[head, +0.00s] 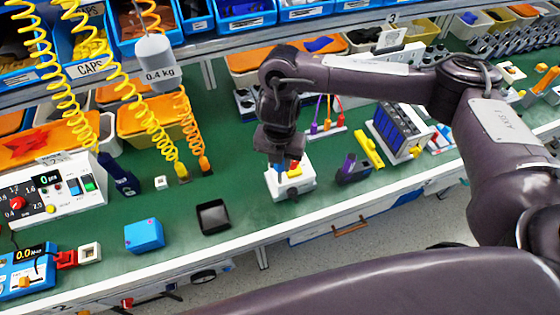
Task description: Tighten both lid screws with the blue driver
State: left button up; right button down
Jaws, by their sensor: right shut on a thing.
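My right gripper (279,152) points down over a small white box (291,186) with a yellow part on top. It is shut on the blue driver (281,168), of which only a short blue piece shows below the fingers. The driver's lower end is at the top of the white box; I cannot tell whether it touches a screw. The lid screws are too small or hidden to make out. My left gripper is not in view.
A black tray (213,217) and a blue box (145,235) stand left of the white box. A yellow bar (369,150) and a dark panelled unit (398,132) stand to its right. Coiled yellow cords (145,115) hang at the left. The green bench (265,222) is clear in front.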

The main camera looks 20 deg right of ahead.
jog(key=n, duration=0.3)
jog(key=n+b, duration=0.1)
jog(key=n, duration=0.3)
jog(key=shift+f+n+b, duration=0.1)
jog(key=shift+n+b, duration=0.25)
jog(key=shift+n, duration=0.05)
jog(key=n, duration=0.3)
jog(key=shift+b, duration=0.35)
jog(key=n, duration=0.2)
jog(key=shift+n+b, duration=0.4)
jog(key=n+b, duration=0.1)
jog(key=n, duration=0.4)
jog(key=shift+n, duration=0.3)
jog(key=shift+n+b, duration=0.5)
jog(key=shift+n, duration=0.5)
jog(key=n+b, duration=0.1)
jog(key=n, duration=0.3)
jog(key=shift+n, duration=0.9)
